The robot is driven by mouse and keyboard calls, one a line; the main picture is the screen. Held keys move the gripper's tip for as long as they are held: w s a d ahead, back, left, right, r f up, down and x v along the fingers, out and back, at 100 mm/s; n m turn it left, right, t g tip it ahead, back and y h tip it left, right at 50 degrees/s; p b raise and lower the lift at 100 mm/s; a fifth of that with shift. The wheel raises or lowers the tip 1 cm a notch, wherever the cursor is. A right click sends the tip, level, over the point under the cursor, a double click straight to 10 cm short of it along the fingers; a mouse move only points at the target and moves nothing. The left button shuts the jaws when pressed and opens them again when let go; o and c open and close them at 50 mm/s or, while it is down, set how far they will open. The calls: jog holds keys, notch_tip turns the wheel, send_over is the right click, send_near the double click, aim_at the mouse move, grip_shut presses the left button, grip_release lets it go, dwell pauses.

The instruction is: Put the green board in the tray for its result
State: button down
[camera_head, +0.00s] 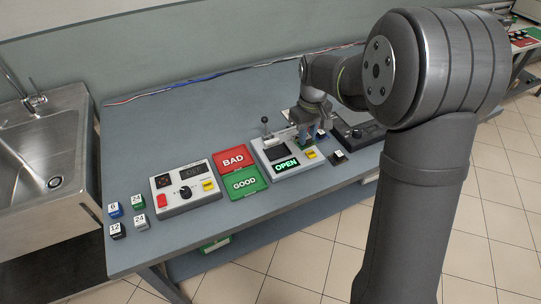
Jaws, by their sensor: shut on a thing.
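My gripper (306,137) points down over the right part of the grey test fixture (269,146) and is shut on the green board (304,143). The board shows only as a small green patch, mostly hidden by the fingers. I cannot tell whether it touches the fixture. The fixture's display (286,164) reads OPEN in green. Left of it lie the red BAD tray (234,171) and, in front of that, the green GOOD tray (232,191). Both trays look empty.
A light control box (173,203) with a knob and display stands left of the trays. Several small numbered blocks (115,231) sit at the bench's left end. A dark device (365,131) and a small dark block (340,157) are at the right. A sink (40,140) adjoins the left.

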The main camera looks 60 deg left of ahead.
jog(key=s+d+f+n, duration=0.2)
jog(key=s+d+n, duration=0.1)
jog(key=s, duration=0.6)
jog(key=s+a+f, duration=0.2)
jog(key=s, duration=0.1)
jog(key=s+a+f, duration=0.2)
jog(key=s, duration=0.1)
jog(key=s+a+f, duration=0.2)
jog(key=s, duration=0.1)
jog(key=shift+s+a+f, duration=0.25)
jog(key=shift+s+f, duration=0.15)
jog(key=shift+f, duration=2.05)
jog(key=shift+f, duration=0.15)
jog(key=c, duration=1.3)
grip_release()
jog(key=shift+o, duration=0.2)
